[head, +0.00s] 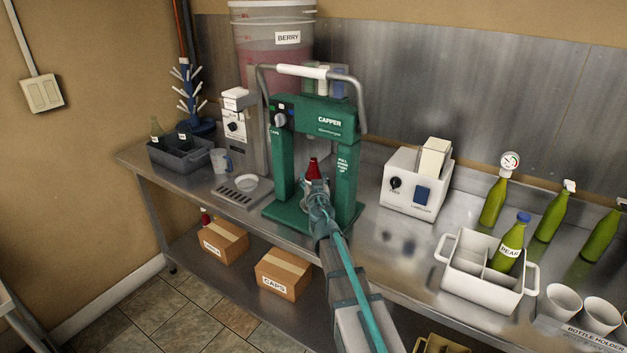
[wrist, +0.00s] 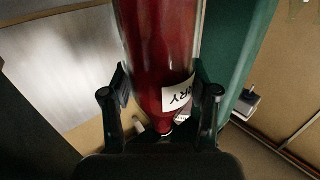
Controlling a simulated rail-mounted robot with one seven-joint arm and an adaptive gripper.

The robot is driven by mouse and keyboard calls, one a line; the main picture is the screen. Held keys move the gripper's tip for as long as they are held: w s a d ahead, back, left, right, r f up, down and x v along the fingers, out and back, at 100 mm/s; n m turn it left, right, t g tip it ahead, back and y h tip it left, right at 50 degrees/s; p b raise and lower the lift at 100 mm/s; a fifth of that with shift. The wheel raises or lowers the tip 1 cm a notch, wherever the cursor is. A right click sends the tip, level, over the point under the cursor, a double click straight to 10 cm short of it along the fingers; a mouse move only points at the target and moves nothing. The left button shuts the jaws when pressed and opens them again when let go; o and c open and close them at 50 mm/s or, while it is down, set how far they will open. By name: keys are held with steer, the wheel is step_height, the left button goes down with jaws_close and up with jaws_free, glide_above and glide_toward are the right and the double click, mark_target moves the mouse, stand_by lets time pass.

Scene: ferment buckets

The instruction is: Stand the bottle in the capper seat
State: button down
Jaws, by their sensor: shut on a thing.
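The red bottle (head: 313,167) shows its top between the two posts of the green capper (head: 318,122). In the wrist view the bottle (wrist: 162,45) is a clear body filled with red, with a white label ending in "RY". My gripper (head: 316,188) reaches into the capper's opening from the front. In the wrist view the gripper (wrist: 163,98) has one finger on each side of the bottle and is shut on it. The capper seat and the bottle's foot are hidden behind my gripper, so I cannot tell whether they touch.
A white labeler-like machine (head: 413,183) stands right of the capper. A white carrier (head: 482,272) holds a green PEAR bottle (head: 511,245), with several green bottles behind. A filler machine (head: 242,135) stands close on the left.

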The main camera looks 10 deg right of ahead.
mark_target(313, 163)
steer(key=shift+c, duration=1.1)
jaws_free()
steer(key=shift+r, duration=0.1)
steer(key=shift+r, duration=4.95)
steer(key=shift+s, duration=0.1)
steer(key=shift+s+a+f+b, duration=0.15)
steer(key=shift+s+a+b, duration=0.6)
steer(key=shift+b, duration=0.5)
steer(key=s+a+r+b, duration=0.1)
steer(key=s+a+b, duration=0.6)
steer(key=b, duration=0.1)
steer(key=shift+s+a+r, duration=0.15)
steer(key=shift+s+a, duration=0.05)
steer(key=shift+a, duration=0.2)
